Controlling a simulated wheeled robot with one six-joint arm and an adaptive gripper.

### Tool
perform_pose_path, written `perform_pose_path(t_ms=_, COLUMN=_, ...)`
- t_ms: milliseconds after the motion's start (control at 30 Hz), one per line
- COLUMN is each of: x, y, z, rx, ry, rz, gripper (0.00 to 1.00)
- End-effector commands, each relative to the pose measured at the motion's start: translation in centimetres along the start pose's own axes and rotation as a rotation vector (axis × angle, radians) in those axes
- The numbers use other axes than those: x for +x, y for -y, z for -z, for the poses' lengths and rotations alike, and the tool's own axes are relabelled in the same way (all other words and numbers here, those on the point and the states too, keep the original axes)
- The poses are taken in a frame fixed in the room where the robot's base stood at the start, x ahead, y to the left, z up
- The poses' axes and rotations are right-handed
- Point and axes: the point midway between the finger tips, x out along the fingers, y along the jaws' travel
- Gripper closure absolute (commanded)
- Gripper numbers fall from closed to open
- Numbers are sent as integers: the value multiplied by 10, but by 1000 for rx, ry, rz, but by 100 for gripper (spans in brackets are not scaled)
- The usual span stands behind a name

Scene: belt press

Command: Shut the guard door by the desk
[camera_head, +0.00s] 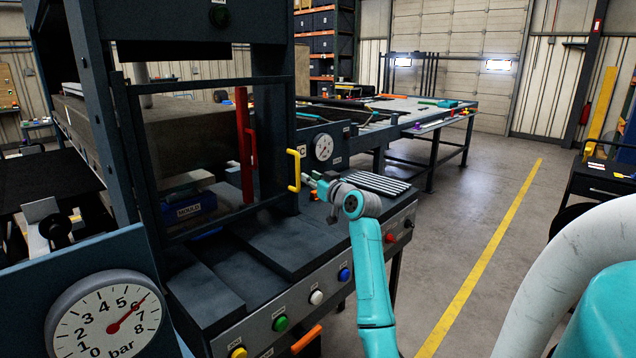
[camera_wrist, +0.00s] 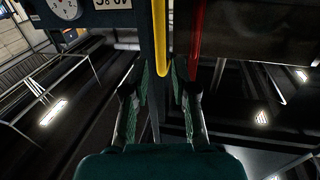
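A guard door (camera_head: 225,222) with a dark frame and clear pane stands at the front of the press. I cannot tell how far it is open. A yellow handle (camera_head: 294,170) is on its right edge. A red handle (camera_head: 246,145) shows behind the pane. My gripper (camera_head: 307,180) is just right of the yellow handle's lower end. In the wrist view my gripper (camera_wrist: 161,84) is open, its fingers apart and empty. The yellow handle (camera_wrist: 162,40) lies ahead, in line with the gap; contact cannot be told. The red handle (camera_wrist: 194,40) is right of it.
The press console (camera_head: 300,315) with coloured buttons runs below the door. A pressure gauge (camera_head: 108,322) is at front left, another gauge (camera_head: 323,147) right of the door. A blue mould (camera_head: 188,208) sits behind the pane. The floor (camera_head: 450,220) to the right is clear.

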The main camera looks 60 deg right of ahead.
Motion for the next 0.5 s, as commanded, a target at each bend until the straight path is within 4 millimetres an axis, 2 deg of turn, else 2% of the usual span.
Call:
perform_pose_path(t_ms=100, x=-18, y=-1, z=0, rx=0, ry=-1, rz=-2, gripper=74)
perform_pose_path(t_ms=200, x=-27, y=0, z=0, rx=0, ry=0, rz=0, gripper=74)
perform_pose_path(t_ms=500, x=-34, y=0, z=0, rx=1, ry=1, rz=0, gripper=74)
